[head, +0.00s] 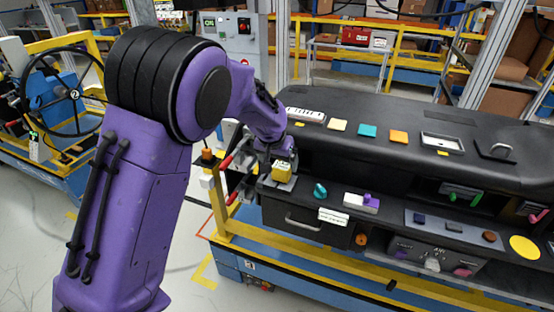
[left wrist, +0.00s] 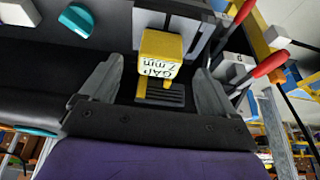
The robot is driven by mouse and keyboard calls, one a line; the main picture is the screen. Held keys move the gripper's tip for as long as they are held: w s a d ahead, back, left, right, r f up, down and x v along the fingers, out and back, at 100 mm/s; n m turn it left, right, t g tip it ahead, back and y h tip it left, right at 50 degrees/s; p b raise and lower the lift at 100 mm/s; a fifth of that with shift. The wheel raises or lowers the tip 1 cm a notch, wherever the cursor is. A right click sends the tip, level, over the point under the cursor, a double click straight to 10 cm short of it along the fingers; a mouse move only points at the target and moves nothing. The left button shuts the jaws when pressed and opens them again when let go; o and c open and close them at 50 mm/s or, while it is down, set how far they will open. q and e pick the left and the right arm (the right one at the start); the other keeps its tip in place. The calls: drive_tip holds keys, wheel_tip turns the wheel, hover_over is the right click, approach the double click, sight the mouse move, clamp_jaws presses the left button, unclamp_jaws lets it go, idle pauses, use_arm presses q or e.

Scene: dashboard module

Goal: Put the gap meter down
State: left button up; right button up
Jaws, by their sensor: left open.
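The gap meter is a small yellow block (head: 282,172) at the left end of the dashboard's lower ledge. In the left wrist view the yellow block (left wrist: 160,46) reads "GAP 7 mm", with a yellow foot over a dark ribbed surface. My left gripper (head: 272,160) is at the block in the head view. In the left wrist view my left gripper's fingers (left wrist: 157,68) are spread wide on either side of it, with visible gaps. The gripper is open and holds nothing. My arm partly hides this spot in the head view. My right gripper is not in view.
A teal knob (head: 320,190) and a white-purple block (head: 361,203) lie right of the meter on the ledge. A white label block (head: 333,217) is in front. Red-handled levers (head: 232,163) stand close to the left. Coloured tiles lie on the dashboard top (head: 460,172).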

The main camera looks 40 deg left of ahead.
use_arm(q)
drive_tip(key=v, duration=0.5)
drive_tip(key=shift+s+r+b, duration=0.1)
drive_tip(key=shift+r+b, duration=0.1)
drive_tip(key=shift+b, duration=0.2)
